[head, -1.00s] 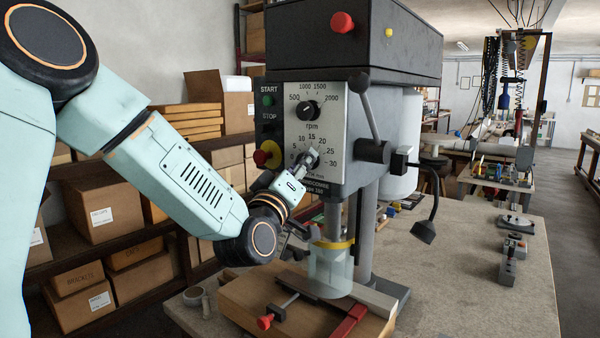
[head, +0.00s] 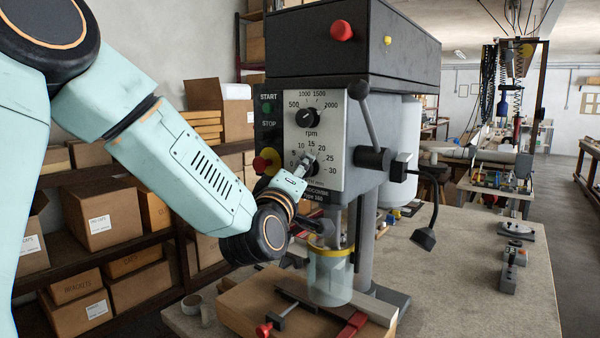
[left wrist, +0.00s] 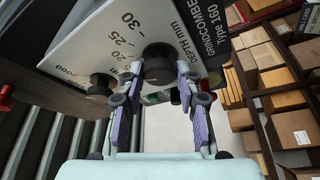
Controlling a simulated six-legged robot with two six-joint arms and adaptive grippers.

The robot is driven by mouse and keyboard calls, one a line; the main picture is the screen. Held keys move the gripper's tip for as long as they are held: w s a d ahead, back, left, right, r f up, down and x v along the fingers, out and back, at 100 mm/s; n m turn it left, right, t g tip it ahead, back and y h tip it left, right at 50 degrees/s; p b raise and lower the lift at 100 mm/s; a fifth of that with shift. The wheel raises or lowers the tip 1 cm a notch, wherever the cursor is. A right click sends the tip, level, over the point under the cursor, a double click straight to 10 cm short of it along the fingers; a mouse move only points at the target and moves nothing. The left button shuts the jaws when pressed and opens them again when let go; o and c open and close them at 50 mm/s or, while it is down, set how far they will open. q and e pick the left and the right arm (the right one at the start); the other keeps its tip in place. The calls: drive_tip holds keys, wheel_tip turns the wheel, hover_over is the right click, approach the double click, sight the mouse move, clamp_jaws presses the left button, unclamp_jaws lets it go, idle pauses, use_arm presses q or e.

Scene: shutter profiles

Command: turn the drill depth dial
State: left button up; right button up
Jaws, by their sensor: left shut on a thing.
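The drill press has a pale front plate with a depth dial marked in mm, its scale running up to 30. In the left wrist view the dark round depth dial (left wrist: 158,66) sits between my finger ends, in front of the "DEPTH mm" lettering. My left gripper (left wrist: 160,82) is shut on it. In the head view my left gripper (head: 304,164) reaches the dial from the lower left and covers most of it, so its pointer setting cannot be read. My right gripper is in neither view.
Above the dial is the black rpm knob (head: 307,117). The red knob (head: 266,160) sits close left of my fingers. The feed lever (head: 368,122) stands to the right. A clear guard (head: 330,275) and a wooden block (head: 250,300) are below. The bench (head: 470,290) is mostly clear at right.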

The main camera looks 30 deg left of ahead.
use_arm(q)
drive_tip(key=shift+d+f, duration=0.1)
drive_tip(key=shift+f, duration=0.2)
drive_tip(key=o, duration=1.1)
drive_tip(key=shift+w+r, duration=0.1)
drive_tip(key=shift+r, duration=0.1)
drive_tip(key=shift+o, duration=0.2)
drive_tip(key=v, duration=0.7)
drive_tip(key=shift+s, duration=0.35)
drive_tip(key=shift+w+d, duration=0.1)
